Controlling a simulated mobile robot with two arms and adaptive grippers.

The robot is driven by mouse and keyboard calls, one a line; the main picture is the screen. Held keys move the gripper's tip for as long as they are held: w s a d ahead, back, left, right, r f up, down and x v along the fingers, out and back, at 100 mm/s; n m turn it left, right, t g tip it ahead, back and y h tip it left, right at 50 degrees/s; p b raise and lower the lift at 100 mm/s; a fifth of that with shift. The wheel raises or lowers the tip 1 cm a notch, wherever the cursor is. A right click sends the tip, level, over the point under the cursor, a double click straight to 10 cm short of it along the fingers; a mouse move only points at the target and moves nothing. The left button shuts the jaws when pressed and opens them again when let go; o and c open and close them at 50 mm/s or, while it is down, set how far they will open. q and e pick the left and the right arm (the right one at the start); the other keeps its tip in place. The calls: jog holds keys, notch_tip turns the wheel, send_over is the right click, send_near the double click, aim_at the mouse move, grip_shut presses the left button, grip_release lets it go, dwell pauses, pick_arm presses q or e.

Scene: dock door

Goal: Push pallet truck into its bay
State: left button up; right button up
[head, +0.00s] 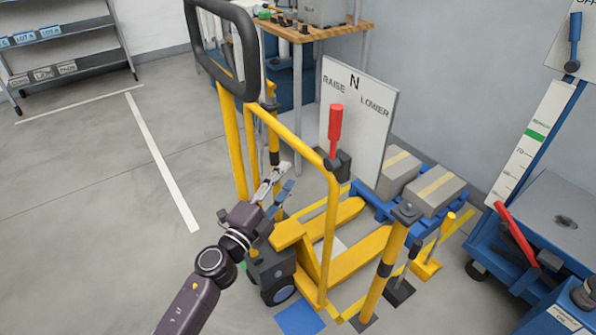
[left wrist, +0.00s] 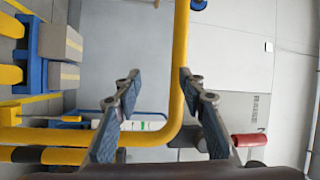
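The yellow pallet truck (head: 232,140) stands in the middle of the head view, with a black loop handle (head: 247,50) at its upper left. Its yellow forks (head: 358,257) point right, toward a blue pallet (head: 366,196) carrying grey-brown boxes (head: 437,190). My left gripper (head: 278,180) is open beside the truck's yellow tube frame. In the left wrist view, its open fingers (left wrist: 158,80) show with a bent yellow tube (left wrist: 180,50) between them, nearer the right finger. Contact cannot be told. My right gripper is not in view.
A red lever (head: 336,122) stands before a RAISE/N/LOWER board (head: 372,100). Yellow posts (head: 386,265) and yellow floor lines are at the lower right. A blue cart (head: 550,215) stands far right, a workbench (head: 325,30) behind. Open floor (head: 90,200) lies left.

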aim_at(302, 154)
pick_arm(q)
jog(key=shift+m+h, duration=0.6)
jog(key=shift+m, duration=0.2)
jog(key=w+d+r, duration=0.2)
jog(key=w+d, duration=0.1)
jog(key=w+d+r+b, duration=0.1)
jog(key=w+r, duration=0.1)
jog(key=shift+w+d, duration=0.15)
jog(key=shift+d, duration=0.05)
jog(key=shift+w+d+r, duration=0.1)
jog(key=shift+w+d, duration=0.15)
jog(key=shift+w, duration=0.2)
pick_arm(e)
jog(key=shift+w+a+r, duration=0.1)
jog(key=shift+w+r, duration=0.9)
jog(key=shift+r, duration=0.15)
pick_arm(q)
grip_shut()
